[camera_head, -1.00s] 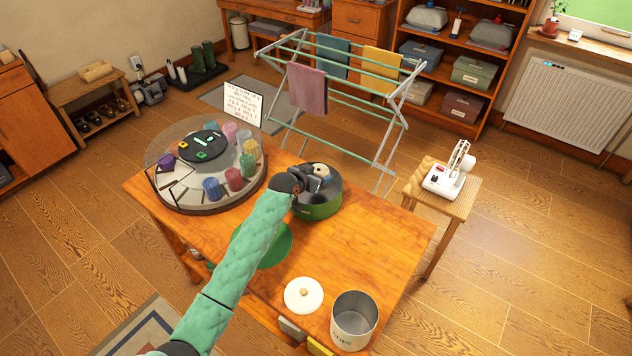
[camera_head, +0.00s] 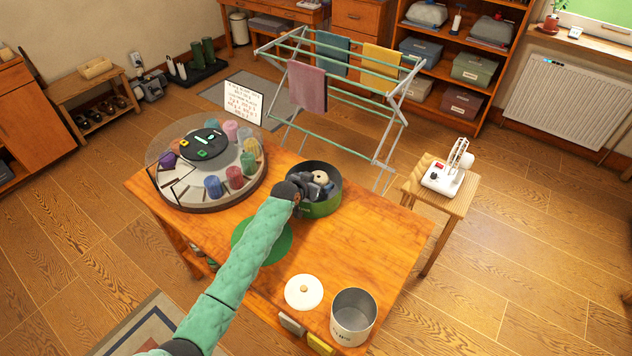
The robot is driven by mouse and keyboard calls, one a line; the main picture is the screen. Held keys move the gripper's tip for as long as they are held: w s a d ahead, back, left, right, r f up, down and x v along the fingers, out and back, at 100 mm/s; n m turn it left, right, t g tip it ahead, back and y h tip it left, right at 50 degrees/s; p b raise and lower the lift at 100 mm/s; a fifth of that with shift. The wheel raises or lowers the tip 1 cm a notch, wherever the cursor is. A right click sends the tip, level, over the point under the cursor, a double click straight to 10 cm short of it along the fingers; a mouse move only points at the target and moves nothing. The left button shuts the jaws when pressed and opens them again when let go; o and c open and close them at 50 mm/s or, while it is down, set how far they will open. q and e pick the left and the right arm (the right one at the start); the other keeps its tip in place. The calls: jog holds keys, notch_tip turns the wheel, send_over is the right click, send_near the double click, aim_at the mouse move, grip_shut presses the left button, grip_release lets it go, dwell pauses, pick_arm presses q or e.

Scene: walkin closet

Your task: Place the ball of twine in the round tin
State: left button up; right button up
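The round tin (camera_head: 323,207), dark inside with a green outer side, stands open on the wooden table. My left gripper (camera_head: 317,187) reaches down into its mouth from the left. A small beige ball (camera_head: 321,176), which looks like the ball of twine, shows at the gripper's far side, within the tin's rim. The dark fingers overlap it, so I cannot tell whether they grip it or whether it rests on the tin's floor. A flat green disc (camera_head: 279,246), perhaps the tin's lid, lies on the table partly under my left arm. My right gripper is out of view.
A round clear-walled carousel (camera_head: 207,205) with coloured cups stands at the table's left. A white lid (camera_head: 304,292) and an open white canister (camera_head: 350,327) stand near the front edge. A drying rack (camera_head: 380,160) is behind. The table's right part is clear.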

pick_arm(q)
jog(key=shift+r, duration=0.1)
jog(key=shift+s+a, duration=0.2)
jog(key=shift+s, duration=0.05)
jog(key=b+v, duration=0.4)
jog(key=v, duration=0.7)
jog(key=shift+r, duration=0.2)
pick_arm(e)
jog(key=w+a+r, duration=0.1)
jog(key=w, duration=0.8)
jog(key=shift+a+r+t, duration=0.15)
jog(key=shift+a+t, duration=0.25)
pick_arm(q)
jog(key=shift+s+a, duration=0.1)
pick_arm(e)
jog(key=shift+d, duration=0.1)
